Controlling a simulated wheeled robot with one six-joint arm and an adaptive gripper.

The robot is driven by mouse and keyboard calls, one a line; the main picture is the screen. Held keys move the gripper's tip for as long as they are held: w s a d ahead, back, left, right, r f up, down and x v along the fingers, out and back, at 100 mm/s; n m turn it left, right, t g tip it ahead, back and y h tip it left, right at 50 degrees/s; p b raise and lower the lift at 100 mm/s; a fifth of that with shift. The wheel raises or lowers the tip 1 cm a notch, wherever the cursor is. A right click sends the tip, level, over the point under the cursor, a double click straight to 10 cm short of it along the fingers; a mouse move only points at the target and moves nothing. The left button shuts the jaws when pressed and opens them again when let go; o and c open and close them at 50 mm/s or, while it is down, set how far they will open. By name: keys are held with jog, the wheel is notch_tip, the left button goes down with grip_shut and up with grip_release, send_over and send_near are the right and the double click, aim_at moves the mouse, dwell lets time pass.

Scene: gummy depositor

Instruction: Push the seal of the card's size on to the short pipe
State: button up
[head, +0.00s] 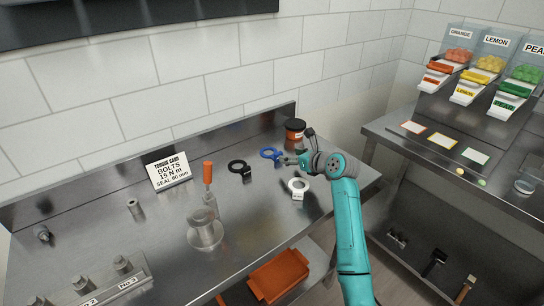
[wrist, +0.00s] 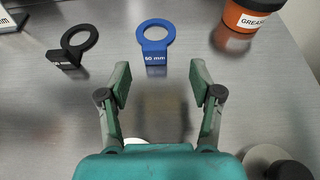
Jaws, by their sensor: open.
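My gripper (wrist: 160,84) is open and empty, its fingers spread just short of the blue seal. In the head view it shows at the arm's end (head: 288,160). A white seal (head: 299,186) lies nearer the front edge, mostly hidden in the wrist view. The card (head: 169,170) seems to read SEAL 66 mm. A short flanged pipe (head: 205,229) stands front left.
An orange-and-black grease jar (head: 294,130) stands behind the blue seal. An orange-handled tool (head: 208,174) stands upright beyond the pipe. An orange tray (head: 280,275) is below the bench; a candy stand (head: 460,90) is right.

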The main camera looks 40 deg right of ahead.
aim_at(280, 154)
jog(key=shift+x, duration=1.15)
jog(key=x, duration=0.4)
jog(key=shift+a+r, duration=0.15)
jog(key=shift+a, duration=0.25)
jog(key=shift+w+f, duration=0.25)
jog(key=shift+w, duration=0.25)
jog(key=c, duration=1)
